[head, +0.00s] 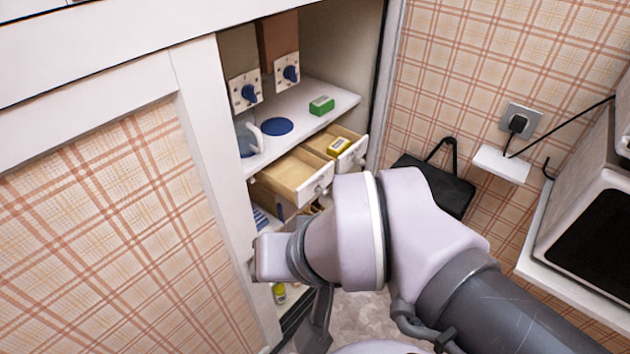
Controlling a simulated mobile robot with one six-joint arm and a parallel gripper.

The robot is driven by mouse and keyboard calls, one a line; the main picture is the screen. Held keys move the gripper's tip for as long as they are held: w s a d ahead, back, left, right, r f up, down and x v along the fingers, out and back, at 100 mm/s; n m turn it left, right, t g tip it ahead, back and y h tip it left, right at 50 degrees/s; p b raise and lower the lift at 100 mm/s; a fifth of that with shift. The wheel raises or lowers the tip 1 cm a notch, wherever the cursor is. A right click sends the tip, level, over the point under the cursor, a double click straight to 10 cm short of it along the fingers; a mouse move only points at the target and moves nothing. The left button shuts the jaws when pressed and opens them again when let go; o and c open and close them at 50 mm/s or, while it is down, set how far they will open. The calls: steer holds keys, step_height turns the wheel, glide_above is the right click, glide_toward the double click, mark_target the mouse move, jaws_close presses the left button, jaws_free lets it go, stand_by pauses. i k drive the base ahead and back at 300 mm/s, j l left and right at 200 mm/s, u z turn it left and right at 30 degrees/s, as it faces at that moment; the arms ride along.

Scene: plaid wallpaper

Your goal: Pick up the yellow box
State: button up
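The yellow box (338,146) is small, with a pale label on top. It lies inside the open right drawer (350,157) of the cupboard, near the drawer's front. My arm crosses the lower middle of the head view, in front of and below the drawers. I cannot make out my gripper's fingers; they seem hidden by the arm. Nothing is seen touching the yellow box.
The left drawer (293,178) is also open and looks empty. A green box (321,105), a blue disc (277,126) and a clear jug (246,137) are on the shelf above. A dark bag (440,185) hangs on the right wall. A yellow-green bottle (279,293) stands low down.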

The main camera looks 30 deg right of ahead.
mark_target(339, 147)
steer(key=i+l+z, duration=0.25)
steer(key=i+l, duration=0.2)
steer(key=i+l+z, duration=0.3)
steer(key=i, duration=0.3)
steer(key=k+l, duration=0.05)
